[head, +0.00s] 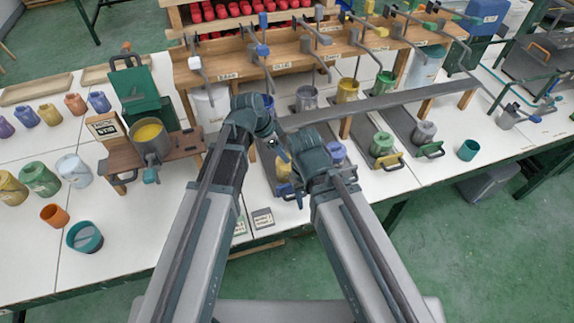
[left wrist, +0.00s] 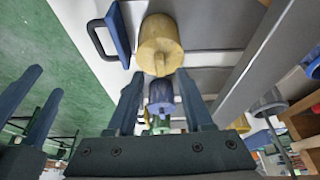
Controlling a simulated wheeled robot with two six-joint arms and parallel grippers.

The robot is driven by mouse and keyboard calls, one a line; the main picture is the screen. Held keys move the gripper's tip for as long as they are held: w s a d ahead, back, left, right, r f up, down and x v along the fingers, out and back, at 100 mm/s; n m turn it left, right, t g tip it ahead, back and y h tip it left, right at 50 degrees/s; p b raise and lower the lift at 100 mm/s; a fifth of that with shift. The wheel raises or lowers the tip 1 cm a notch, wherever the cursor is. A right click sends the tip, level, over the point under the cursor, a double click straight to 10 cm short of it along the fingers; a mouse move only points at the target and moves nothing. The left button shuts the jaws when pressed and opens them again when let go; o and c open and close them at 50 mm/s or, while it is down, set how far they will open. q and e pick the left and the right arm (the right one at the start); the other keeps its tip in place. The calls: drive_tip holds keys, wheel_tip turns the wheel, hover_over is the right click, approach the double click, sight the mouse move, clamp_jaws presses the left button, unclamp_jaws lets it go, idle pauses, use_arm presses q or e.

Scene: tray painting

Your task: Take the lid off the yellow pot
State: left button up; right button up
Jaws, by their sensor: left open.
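The yellow pot (head: 283,167) is partly hidden between my two arms in the head view. In the left wrist view the yellow pot (left wrist: 160,35) is close, with its lid on and a small knob on the lid. My left gripper (head: 279,151) is above the pot. In the left wrist view my left gripper (left wrist: 160,78) is open, its two fingertips on either side of the knob's line and apart from it. My right gripper (head: 299,190) is low beside the pot, mostly hidden by its own wrist. Its two spread fingers show in the left wrist view (left wrist: 32,105).
The yellow pot's tray has a blue handle (left wrist: 112,35). A blue pot (head: 337,151) and a green pot (head: 382,143) stand to the right. A grey rail (head: 385,103) runs behind them. A teal cup (head: 468,150) stands farther right.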

sight(280, 164)
use_arm(q)
drive_tip(key=b+x, duration=0.2)
drive_tip(key=x, duration=0.1)
use_arm(e)
wheel_tip(280, 164, down, 3)
drive_tip(key=shift+r, duration=0.15)
use_arm(q)
clamp_jaws()
